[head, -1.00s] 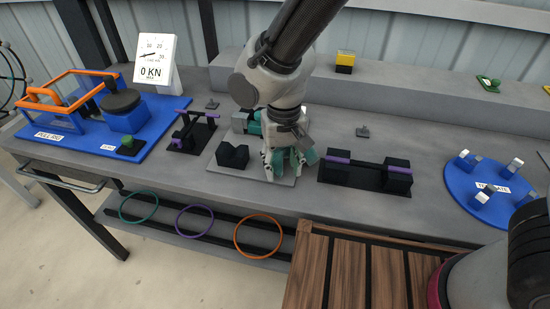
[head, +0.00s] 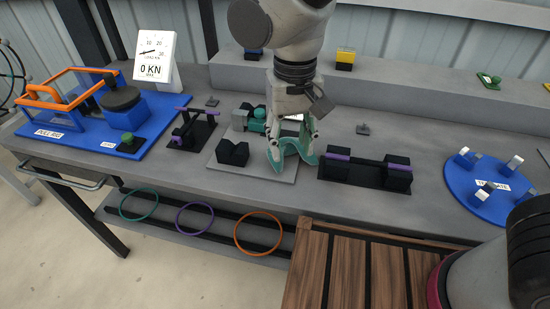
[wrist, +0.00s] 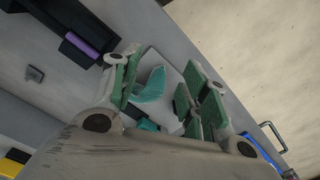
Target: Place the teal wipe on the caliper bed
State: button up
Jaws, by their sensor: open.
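The teal wipe (head: 291,147) is a thin, wavy sheet at the right part of a pale grey plate (head: 259,175). I take this plate, with its black V-block (head: 233,153) and grey-and-teal device (head: 256,121), to be the caliper bed. My gripper (head: 293,148) points down over the wipe, its fingers apart on either side. In the wrist view the wipe (wrist: 151,86) shows curved between the open, green-padded fingers (wrist: 163,92), with the pale plate behind it. I cannot tell whether the fingers touch it. My fingers hide part of the wipe.
A black stand with a purple bar (head: 366,171) is close right of the plate. Another purple-bar stand (head: 193,130) is to its left. A blue pull rig (head: 126,119) is at far left, a blue round fixture (head: 490,190) at right. Bench is clear between stand and fixture.

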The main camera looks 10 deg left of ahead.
aim_at(284, 155)
jog(key=shift+r, duration=0.2)
jog(key=shift+w, duration=0.15)
jog(key=c, duration=0.6)
jog(key=w+a, duration=0.1)
jog(key=w, duration=0.2)
jog(key=w+a+f, duration=0.1)
jog(key=w, duration=0.2)
jog(key=w+f+b, duration=0.1)
jog(key=w, duration=0.2)
jog(key=shift+w+a, duration=0.3)
jog(key=shift+a, duration=0.1)
grip_shut()
jog(key=shift+f, duration=1.35)
jog(key=shift+s, duration=0.1)
jog(key=shift+f+p, duration=0.5)
jog(key=shift+f, duration=2.35)
notch_tip(284, 155, up, 9)
